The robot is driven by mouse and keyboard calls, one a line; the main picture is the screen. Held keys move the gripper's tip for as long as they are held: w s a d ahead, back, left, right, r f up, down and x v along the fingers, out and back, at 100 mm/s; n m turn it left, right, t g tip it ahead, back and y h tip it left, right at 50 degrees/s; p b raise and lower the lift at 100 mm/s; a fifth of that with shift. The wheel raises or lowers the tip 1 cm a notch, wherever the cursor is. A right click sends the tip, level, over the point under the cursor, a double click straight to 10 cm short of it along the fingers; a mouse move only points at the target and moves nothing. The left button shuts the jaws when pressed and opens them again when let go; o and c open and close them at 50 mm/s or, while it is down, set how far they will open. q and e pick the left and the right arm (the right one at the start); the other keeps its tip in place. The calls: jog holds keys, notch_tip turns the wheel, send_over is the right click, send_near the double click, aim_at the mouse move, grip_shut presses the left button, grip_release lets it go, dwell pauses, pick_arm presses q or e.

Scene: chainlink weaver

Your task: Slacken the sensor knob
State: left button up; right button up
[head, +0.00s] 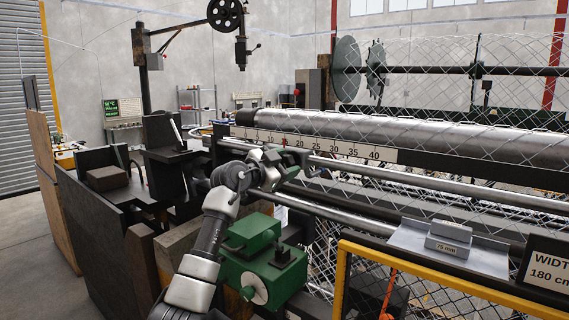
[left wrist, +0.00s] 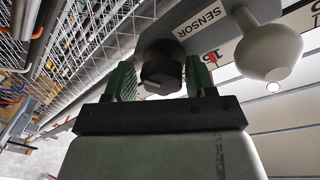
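The sensor knob (left wrist: 161,68) is a dark, faceted knob beside a white label reading SENSOR (left wrist: 200,20) in the left wrist view. My left gripper (left wrist: 160,80) has its two green-padded fingers on either side of the knob. A gap shows between the left finger and the knob; the right finger is close to it, and I cannot tell whether it touches. In the head view my left gripper (head: 287,172) is at the rail below the numbered scale, and the knob cannot be made out there. My right gripper is not in view.
A pale grey rounded knob (left wrist: 268,52) stands right of the sensor knob. The numbered scale (head: 320,147) and long steel roller (head: 420,138) run above my gripper. A green motor housing (head: 262,258) is below my arm. A yellow-framed mesh guard (head: 345,275) stands at front right.

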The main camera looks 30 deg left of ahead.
pick_arm(q)
jog(key=shift+o, duration=0.8)
jog(key=shift+r, duration=0.1)
jog(key=b+v, duration=0.4)
jog(key=v, duration=0.6)
jog(key=shift+s+b, duration=0.3)
jog(key=shift+s, duration=0.1)
jog(key=shift+a, duration=0.1)
